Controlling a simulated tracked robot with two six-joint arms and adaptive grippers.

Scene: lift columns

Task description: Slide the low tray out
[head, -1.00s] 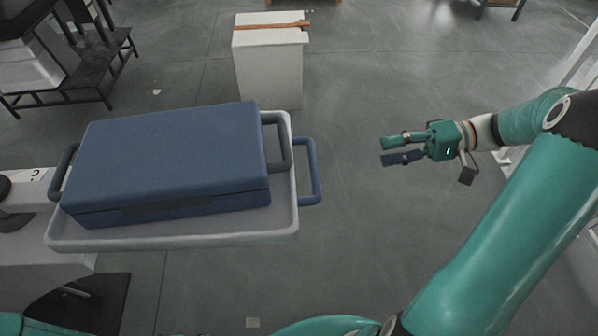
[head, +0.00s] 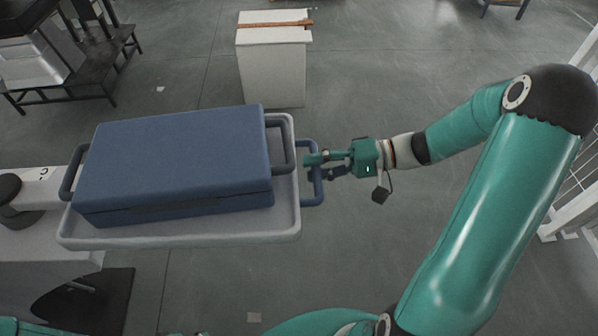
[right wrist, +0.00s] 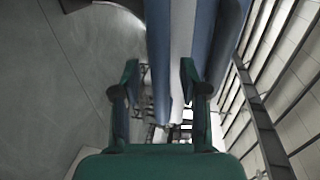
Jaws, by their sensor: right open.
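A light grey tray (head: 190,238) carries a closed blue case (head: 175,155) at the left of the head view. A blue U-shaped handle (head: 313,198) sticks out past the tray's right edge. I cannot tell whether it is fixed to this tray or to one hidden below. My right gripper (head: 315,168) is open at the handle's bar, with its upper finger overlapping the bar in the picture. In the right wrist view the open fingers (right wrist: 160,85) have blue and pale strips beyond and between them; contact is unclear. My left gripper is out of view.
A white box (head: 272,70) with a brown strip on top stands behind the tray. A dark bench (head: 85,68) is at the upper left, and a white railing (head: 570,195) at the right edge. The floor right of the handle is open.

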